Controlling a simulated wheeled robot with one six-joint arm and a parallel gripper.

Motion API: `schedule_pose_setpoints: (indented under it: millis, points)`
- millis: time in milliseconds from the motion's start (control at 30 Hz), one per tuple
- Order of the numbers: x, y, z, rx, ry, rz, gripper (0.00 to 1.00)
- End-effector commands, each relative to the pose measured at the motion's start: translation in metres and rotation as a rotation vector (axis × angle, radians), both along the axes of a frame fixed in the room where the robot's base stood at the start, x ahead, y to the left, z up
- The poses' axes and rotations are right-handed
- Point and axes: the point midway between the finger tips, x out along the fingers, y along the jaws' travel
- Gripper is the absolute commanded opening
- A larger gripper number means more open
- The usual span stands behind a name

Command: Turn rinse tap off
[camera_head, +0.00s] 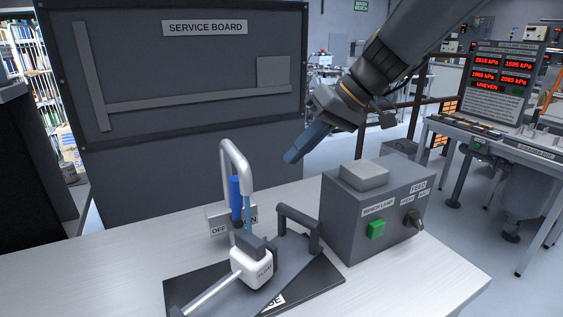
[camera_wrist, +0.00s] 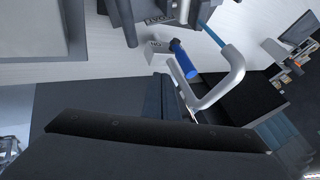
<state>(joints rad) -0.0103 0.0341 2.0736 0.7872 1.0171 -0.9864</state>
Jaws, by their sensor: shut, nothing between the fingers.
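The rinse tap has a white curved spout (camera_head: 238,160) and a blue lever (camera_head: 237,197). A thin pale-blue stream (camera_head: 248,214) runs down from the spout's mouth toward a white block (camera_head: 250,267) on a dark base. A plate at the tap's foot reads OFF (camera_head: 219,230) on the left and, partly hidden, ON on the right. The lever stands near upright in the head view. In the wrist view the blue lever (camera_wrist: 185,60) and spout (camera_wrist: 229,75) show close by. My gripper (camera_head: 291,158) is shut and empty, above and right of the tap, apart from it.
A grey control box (camera_head: 345,215) with a green button (camera_head: 376,229) and a knob stands right of the tap. A dark handle (camera_head: 300,215) rises between them. The service board (camera_head: 200,75) stands behind. The white bench (camera_head: 420,285) is bare at front right.

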Motion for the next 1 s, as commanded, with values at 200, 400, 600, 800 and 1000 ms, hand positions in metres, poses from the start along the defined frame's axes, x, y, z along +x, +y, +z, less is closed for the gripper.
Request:
schedule_pose_setpoints:
  millis: [200, 400, 600, 800, 1000]
  points:
    - [0.002, 0.027, -0.031, -0.002, 0.008, 0.006, 0.00]
    - [0.008, 0.050, -0.063, -0.003, 0.008, 0.003, 0.00]
    - [0.000, 0.074, -0.068, -0.004, 0.003, 0.002, 0.00]
    - [-0.005, 0.087, -0.068, -0.003, 0.004, -0.002, 0.00]
    - [-0.006, 0.089, -0.069, -0.004, 0.003, -0.003, 0.00]
